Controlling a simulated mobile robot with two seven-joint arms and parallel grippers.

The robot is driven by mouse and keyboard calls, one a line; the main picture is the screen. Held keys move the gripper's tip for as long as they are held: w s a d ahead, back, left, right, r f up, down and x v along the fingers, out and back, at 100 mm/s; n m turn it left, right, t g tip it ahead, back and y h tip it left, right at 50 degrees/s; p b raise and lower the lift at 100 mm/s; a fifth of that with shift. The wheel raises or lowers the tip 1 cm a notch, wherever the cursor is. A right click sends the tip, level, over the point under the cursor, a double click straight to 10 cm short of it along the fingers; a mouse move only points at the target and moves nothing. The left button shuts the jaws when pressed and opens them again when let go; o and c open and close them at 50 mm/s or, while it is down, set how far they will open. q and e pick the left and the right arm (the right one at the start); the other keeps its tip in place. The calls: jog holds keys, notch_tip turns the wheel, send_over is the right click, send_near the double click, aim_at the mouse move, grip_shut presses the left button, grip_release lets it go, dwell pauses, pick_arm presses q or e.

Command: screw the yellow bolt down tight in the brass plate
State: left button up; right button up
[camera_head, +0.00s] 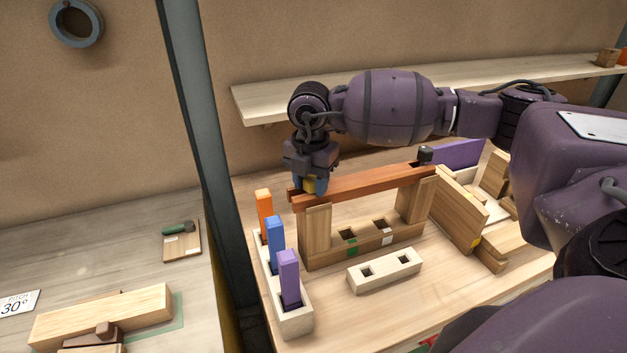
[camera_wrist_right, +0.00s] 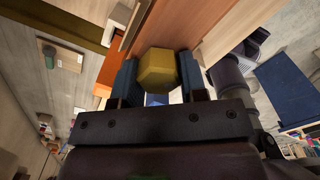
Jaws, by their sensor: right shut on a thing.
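The yellow bolt (camera_head: 310,185) is at the left end of a reddish-brown beam (camera_head: 370,183), mostly hidden by my right gripper (camera_head: 311,187). In the right wrist view its six-sided yellow head (camera_wrist_right: 157,70) sits between the two blue fingers of my right gripper (camera_wrist_right: 158,78), which is shut on it. The gripper points down onto the beam end. I cannot make out a brass plate; the spot under the bolt is hidden, so how deep the bolt sits cannot be told. My left gripper is not in view.
The beam rests on wooden uprights (camera_head: 315,235). Orange (camera_head: 264,215), blue (camera_head: 275,240) and purple (camera_head: 289,278) posts stand at the left. A pale block with two holes (camera_head: 385,270) lies in front. A grey pole (camera_head: 195,120) rises at left.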

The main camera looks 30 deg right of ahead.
jog(key=shift+s+a+f, duration=0.1)
jog(key=shift+s+f, duration=0.1)
jog(key=shift+f, duration=0.55)
jog(key=shift+o, duration=0.3)
jog(key=shift+w+f+m, duration=0.1)
jog(key=shift+m, duration=2)
jog(key=o, duration=0.6)
jog(key=shift+c, duration=0.2)
jog(key=o, duration=0.5)
jog(key=shift+w+a+f, duration=0.1)
jog(key=shift+w+a, duration=0.05)
jog(key=shift+w, duration=0.1)
jog(key=shift+o, duration=0.2)
jog(key=shift+s, duration=0.1)
notch_tip(320, 180, up, 14)
jog(key=shift+w+d+p, duration=0.25)
jog(key=shift+w+p, duration=0.1)
jog(key=shift+w, duration=0.05)
